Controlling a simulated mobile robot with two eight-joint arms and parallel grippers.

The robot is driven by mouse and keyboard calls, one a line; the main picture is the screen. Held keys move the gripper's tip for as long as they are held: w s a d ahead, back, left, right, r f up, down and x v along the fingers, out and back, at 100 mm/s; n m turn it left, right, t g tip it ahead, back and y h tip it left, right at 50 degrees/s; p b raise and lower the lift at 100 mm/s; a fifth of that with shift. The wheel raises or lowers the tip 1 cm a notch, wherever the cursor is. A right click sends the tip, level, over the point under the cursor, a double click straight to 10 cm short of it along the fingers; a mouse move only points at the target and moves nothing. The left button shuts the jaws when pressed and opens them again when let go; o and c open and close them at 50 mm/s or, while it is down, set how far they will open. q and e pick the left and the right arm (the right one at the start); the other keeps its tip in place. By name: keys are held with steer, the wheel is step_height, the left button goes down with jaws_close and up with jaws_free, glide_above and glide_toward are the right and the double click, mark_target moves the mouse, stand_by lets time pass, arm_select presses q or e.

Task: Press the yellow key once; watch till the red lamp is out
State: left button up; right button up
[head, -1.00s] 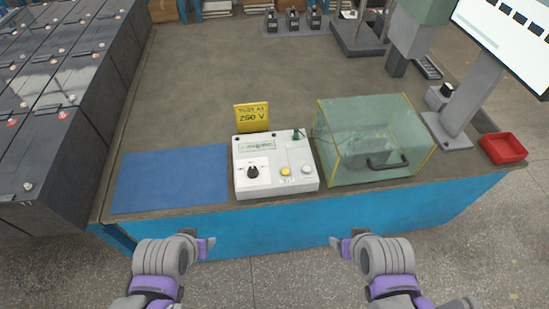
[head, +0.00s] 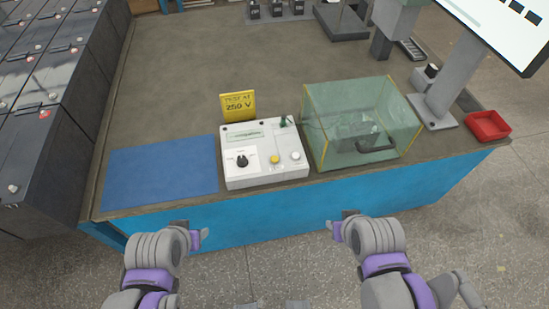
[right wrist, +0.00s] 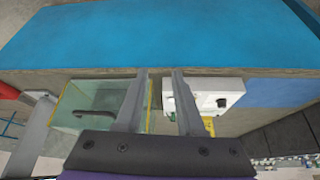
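The white tester box (head: 264,177) stands near the front edge of the bench, with a dark rotary knob (head: 242,160), a small display (head: 245,136) and a round pale button or lamp (head: 295,156). The yellow key (head: 274,159) is on its top panel. I see no lit red lamp on the box. My left gripper (head: 199,236) is in front of the bench, apart from the box; its opening is unclear. My right gripper (head: 336,228) is also in front of the bench. The right wrist view shows its two fingers (right wrist: 158,78) apart and empty, with the box (right wrist: 217,96) beyond.
A yellow sign reading 250 V (head: 238,105) stands behind the box. A clear glass case (head: 345,135) with a dark handle is close on its right. A blue mat (head: 160,172) lies left. A red tray (head: 487,126) and a monitor stand (head: 437,100) are at right.

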jaws_close()
stand_by(1.4)
